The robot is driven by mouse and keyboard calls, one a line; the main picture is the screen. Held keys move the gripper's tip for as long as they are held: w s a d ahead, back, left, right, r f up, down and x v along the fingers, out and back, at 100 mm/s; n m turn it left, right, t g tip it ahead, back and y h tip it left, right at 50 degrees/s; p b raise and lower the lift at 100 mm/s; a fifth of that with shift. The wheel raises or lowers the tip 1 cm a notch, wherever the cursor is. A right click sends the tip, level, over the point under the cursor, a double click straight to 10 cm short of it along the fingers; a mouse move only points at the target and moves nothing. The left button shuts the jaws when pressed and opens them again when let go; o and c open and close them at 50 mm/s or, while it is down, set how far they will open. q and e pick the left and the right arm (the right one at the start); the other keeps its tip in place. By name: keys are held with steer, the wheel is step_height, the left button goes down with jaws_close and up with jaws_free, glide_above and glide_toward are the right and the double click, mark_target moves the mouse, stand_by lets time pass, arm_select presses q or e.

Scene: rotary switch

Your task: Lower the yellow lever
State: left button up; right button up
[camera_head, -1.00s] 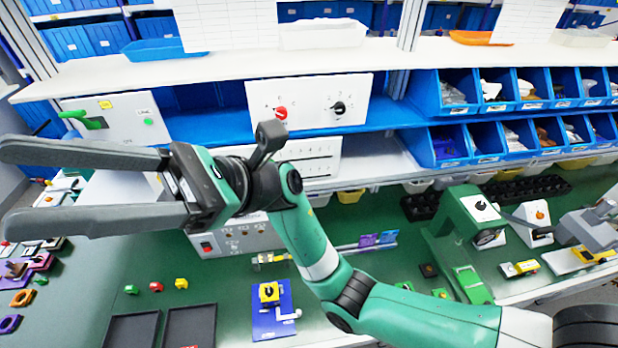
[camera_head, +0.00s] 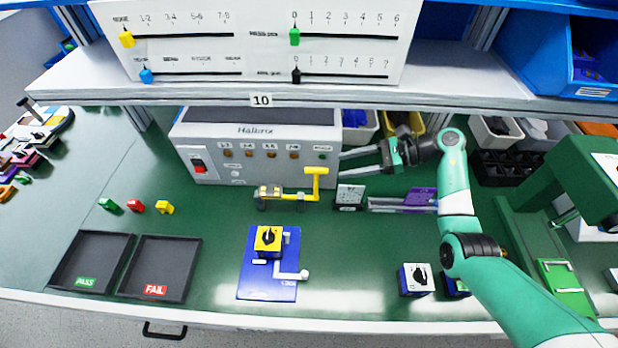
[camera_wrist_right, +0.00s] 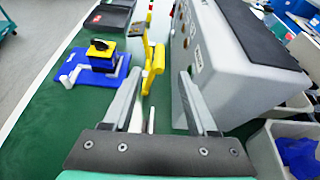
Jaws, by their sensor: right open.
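The yellow lever (camera_head: 314,184) stands with its upright part and short top bar raised, at the right end of a small clamp fixture (camera_head: 275,194) on the green bench. My right gripper (camera_head: 341,165) is open just right of the lever, its fingers pointing left toward it. In the right wrist view the lever (camera_wrist_right: 153,68) appears between the open fingertips (camera_wrist_right: 160,76), nearer the left finger; it seems to lie beyond them, and I see no grip on it. My left gripper is not in view.
A grey instrument box (camera_head: 250,150) stands close behind the lever. A blue base with a yellow rotary switch (camera_head: 268,240) lies in front. A small black-and-white block (camera_head: 349,196) sits just right of the lever. Two black trays (camera_head: 160,268) lie left; the bench between has free room.

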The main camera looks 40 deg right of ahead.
mark_target(314, 171)
steer(key=b+x, duration=0.2)
steer(key=x, duration=0.8)
steer(key=shift+w+a+f+b, duration=0.1)
steer(key=shift+a+f+b, duration=0.2)
steer(key=shift+w+a+f, duration=0.1)
steer(key=shift+w+a, duration=0.2)
steer(key=shift+w, duration=0.1)
jaws_close()
stand_by(0.5)
